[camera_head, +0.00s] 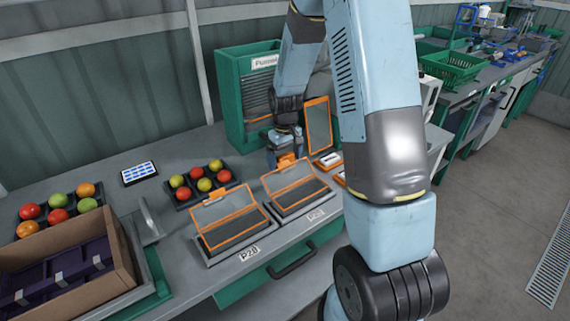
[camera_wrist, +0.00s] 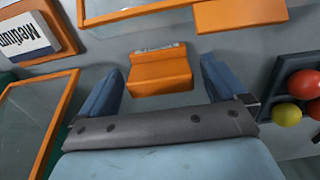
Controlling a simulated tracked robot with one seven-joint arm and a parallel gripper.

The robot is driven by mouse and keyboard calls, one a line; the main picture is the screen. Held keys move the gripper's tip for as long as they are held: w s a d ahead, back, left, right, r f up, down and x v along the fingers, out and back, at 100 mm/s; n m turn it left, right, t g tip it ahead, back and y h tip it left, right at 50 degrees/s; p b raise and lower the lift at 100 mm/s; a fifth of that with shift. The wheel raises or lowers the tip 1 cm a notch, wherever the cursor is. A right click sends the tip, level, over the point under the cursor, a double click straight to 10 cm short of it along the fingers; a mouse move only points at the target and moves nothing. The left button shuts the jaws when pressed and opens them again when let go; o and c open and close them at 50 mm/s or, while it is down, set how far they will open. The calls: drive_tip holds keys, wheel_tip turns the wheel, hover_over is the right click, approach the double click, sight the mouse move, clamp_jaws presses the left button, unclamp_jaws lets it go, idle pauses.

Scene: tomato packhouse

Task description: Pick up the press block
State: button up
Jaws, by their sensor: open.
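The press block appears to be the orange block (camera_wrist: 160,72) with a grey edge strip, lying on the grey bench. In the wrist view it sits between and a little beyond the two blue fingers of my gripper (camera_wrist: 160,84). The fingers are apart, with visible gaps on both sides of the block. In the head view my gripper (camera_head: 284,148) points down at the bench behind the right framed tray, and part of the orange block (camera_head: 286,161) shows just below it. I cannot tell the exact height of the fingers over the bench.
Two orange-framed trays with clear lids, the left (camera_head: 228,225) and right (camera_head: 296,190), stand in front. A dark tomato tray (camera_head: 183,203) is to the left, an upright orange-framed panel (camera_head: 318,125) to the right. A green cabinet (camera_head: 232,95) stands behind. A "Medium" card (camera_wrist: 25,37) lies nearby.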

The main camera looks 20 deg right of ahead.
sight(285, 155)
drive_tip(key=shift+f, duration=0.95)
drive_tip(key=c, duration=1.1)
wheel_tip(285, 155, up, 10)
drive_tip(key=shift+r, duration=0.1)
